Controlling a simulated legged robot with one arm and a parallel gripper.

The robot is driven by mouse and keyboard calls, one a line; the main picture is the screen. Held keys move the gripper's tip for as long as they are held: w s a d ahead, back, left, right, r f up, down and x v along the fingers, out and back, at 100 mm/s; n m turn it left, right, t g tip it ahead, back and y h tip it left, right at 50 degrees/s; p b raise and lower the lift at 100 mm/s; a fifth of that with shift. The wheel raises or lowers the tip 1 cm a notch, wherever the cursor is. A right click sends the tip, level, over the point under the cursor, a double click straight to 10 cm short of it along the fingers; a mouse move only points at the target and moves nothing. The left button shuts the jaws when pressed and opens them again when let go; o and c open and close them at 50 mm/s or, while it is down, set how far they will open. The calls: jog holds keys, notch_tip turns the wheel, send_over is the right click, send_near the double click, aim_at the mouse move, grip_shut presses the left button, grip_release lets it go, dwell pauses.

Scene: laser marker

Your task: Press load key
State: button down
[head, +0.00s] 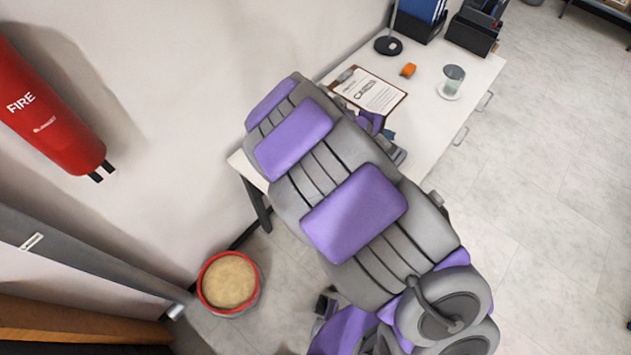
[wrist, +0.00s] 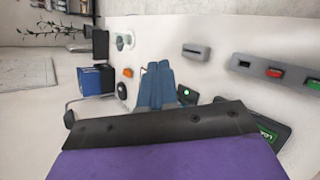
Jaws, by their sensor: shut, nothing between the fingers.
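My gripper (wrist: 158,68) shows in the wrist view as two blue fingers side by side, shut and empty, above the white desk. Right of the fingers, partly hidden by my wrist, is a dark device with a small green light (wrist: 187,92). A dark panel with a green label (wrist: 267,134), apparently starting "LOA", lies further right, cut off by my wrist. I cannot tell whether this label is the load key itself. The fingers look clear of the panel. In the head view my arm hides most of the gripper and the devices.
A clipboard (head: 368,90), an orange object (head: 408,70), a glass (head: 454,76) and a lamp base (head: 388,46) stand on the desk (head: 430,120). A red-rimmed bucket (head: 229,283) is on the floor.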

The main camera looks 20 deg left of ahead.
jog(key=s+a+f+n+y+b, duration=0.1)
jog(key=a+f+n, duration=0.1)
jog(key=a+f, duration=0.4)
jog(key=s+a+f+n+y+b, duration=0.1)
jog(key=s+a+f+n+y, duration=0.1)
jog(key=a+f, duration=0.3)
jog(key=s+a+f+n+t+y+b, duration=0.1)
jog(key=a+f+n, duration=0.3)
jog(key=f, duration=0.5)
jog(key=shift+s+a+y, duration=0.15)
jog(key=shift+a, duration=0.5)
jog(key=shift+s+a+y, duration=0.15)
jog(key=shift+a, duration=0.5)
jog(key=f+b, duration=0.1)
jog(key=d+f+b, duration=0.1)
jog(key=f+b, duration=0.1)
jog(key=shift+d+f, duration=0.3)
jog(key=shift+f, duration=0.05)
jog(key=shift+a+f, duration=0.2)
jog(key=shift+a, duration=0.4)
jog(key=shift+d+r, duration=0.15)
jog(key=shift+d, duration=0.35)
jog(key=shift+a, duration=0.4)
